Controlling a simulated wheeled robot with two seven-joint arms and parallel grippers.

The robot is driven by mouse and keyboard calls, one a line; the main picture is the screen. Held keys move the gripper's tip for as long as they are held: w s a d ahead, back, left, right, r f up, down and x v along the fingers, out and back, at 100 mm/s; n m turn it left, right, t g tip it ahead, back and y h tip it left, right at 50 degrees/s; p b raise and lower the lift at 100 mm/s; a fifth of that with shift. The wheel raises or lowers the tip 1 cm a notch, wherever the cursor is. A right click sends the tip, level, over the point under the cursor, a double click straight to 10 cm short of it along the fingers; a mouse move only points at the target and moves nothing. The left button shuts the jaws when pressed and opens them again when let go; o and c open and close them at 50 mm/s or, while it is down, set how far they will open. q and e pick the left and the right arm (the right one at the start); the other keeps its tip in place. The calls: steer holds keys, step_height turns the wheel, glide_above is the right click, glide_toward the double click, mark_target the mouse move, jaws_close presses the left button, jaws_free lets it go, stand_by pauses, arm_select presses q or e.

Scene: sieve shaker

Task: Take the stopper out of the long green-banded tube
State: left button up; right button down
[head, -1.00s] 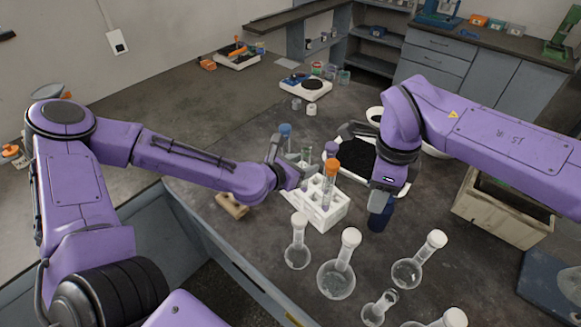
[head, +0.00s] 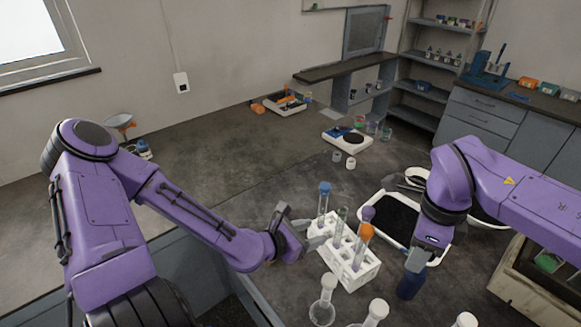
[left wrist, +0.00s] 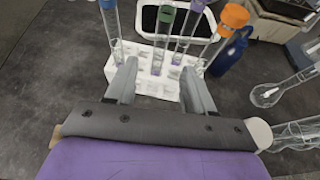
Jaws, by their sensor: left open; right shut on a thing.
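The white rack (head: 352,270) stands on the dark table and holds several tubes upright. A tube with a green band (head: 342,213) is in the rack between the blue-topped tube and the purple-topped tube; its green upper part shows in the left wrist view (left wrist: 165,16). Whether a separate stopper sits in it is too small to tell. My left gripper (head: 312,234) is open and empty at the rack's left side; in the left wrist view its fingers (left wrist: 160,68) point at the rack, below the tube tops. My right gripper (head: 418,257) is shut on a dark blue bottle (head: 410,284) right of the rack.
Blue-topped (head: 324,190), purple-topped (head: 368,214) and orange-topped (head: 366,232) tubes crowd the rack. Stoppered flasks (head: 323,308) stand in front. A white tray with a dark inside (head: 388,218) lies behind.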

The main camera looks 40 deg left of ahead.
arm_select(q)
steer(key=s+a+f+m+g+y, duration=0.5)
steer(key=s+f+m, duration=0.3)
steer(key=f+m, duration=0.4)
steer(key=s+d+f+m+g, duration=0.2)
steer(key=s+f+m, duration=0.2)
steer(key=s+m, duration=0.3)
steer(key=s+d+f+m+g+y, duration=0.1)
steer(key=s+d+f+m+g, duration=0.1)
steer(key=s+f+m, duration=0.3)
steer(key=s+m, duration=0.2)
steer(key=shift+f+m+g, duration=0.15)
steer(key=shift+m+g, duration=0.15)
steer(key=shift+g, duration=0.1)
